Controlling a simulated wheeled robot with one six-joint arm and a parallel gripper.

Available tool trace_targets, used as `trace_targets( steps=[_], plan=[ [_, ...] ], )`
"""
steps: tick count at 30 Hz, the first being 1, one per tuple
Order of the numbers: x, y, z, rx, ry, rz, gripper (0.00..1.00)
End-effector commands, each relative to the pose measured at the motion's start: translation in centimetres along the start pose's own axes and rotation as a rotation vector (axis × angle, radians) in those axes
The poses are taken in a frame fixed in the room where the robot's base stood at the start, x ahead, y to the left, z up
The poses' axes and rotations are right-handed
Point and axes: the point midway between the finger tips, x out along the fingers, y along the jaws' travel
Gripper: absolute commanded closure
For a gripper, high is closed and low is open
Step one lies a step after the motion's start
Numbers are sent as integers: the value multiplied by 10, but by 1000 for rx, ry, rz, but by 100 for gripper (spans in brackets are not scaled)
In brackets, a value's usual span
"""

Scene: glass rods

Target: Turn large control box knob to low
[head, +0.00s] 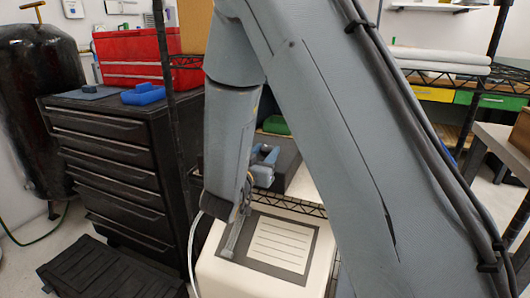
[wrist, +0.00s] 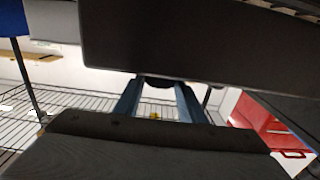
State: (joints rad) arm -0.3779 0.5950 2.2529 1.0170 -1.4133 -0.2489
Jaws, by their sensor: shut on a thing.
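A dark grey box, which looks like the large control box (wrist: 180,35), fills the upper part of the wrist view. A small dark rounded part, apparently its knob (wrist: 158,79), shows at its lower edge. My gripper (wrist: 158,88) has its two blue-grey fingers on either side of this part, shut on it. The knob's markings and pointer cannot be read. In the head view a dark box (head: 288,150) on the wire shelf is partly hidden by my arm, and blue-grey parts, apparently my gripper (head: 264,165), are against its left side.
A white box (head: 318,250) with a dark-framed lined panel stands below my arm. A black drawer cabinet (head: 115,160) with a red toolbox (head: 135,55) on it is at left. Wire shelving surrounds the arm; a red thing (wrist: 258,122) shows at right in the wrist view.

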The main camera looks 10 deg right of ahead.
Motion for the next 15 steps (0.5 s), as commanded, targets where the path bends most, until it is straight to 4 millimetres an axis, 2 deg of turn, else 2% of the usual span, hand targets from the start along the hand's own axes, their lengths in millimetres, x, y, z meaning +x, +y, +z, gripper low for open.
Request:
trace_targets(
  steps=[15],
  plan=[
    [2, 11, 1, -1, -2, -355, 86]
  ],
)
